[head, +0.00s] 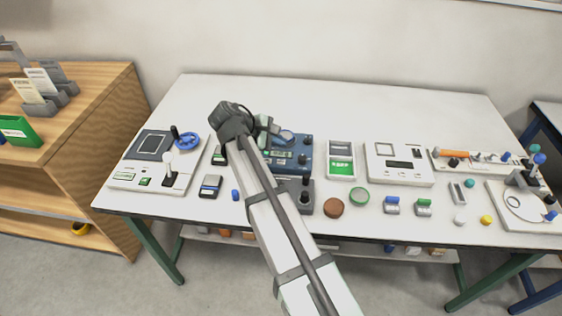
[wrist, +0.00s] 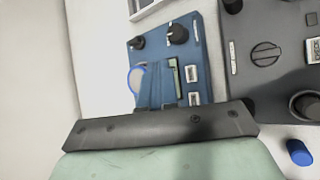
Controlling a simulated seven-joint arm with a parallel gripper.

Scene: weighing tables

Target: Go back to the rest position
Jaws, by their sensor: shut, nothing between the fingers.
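My gripper (head: 266,128) is at the far end of my arm, over the blue instrument (head: 292,157) in the middle of the white table. In the wrist view my gripper (wrist: 160,98) is shut, with nothing seen between its fingers. The blue instrument (wrist: 190,52) with dark knobs lies beyond the fingers, and I cannot tell the height between them. My arm hides part of the table and of the instrument's left side. No rest position is marked in view.
The white table (head: 330,95) is clear along its back. A balance with a joystick (head: 155,160) stands at the left, and a white device (head: 400,165) to the right. A grey knobbed box (wrist: 270,50) stands beside the blue instrument. A blue cap (wrist: 298,152) lies nearby.

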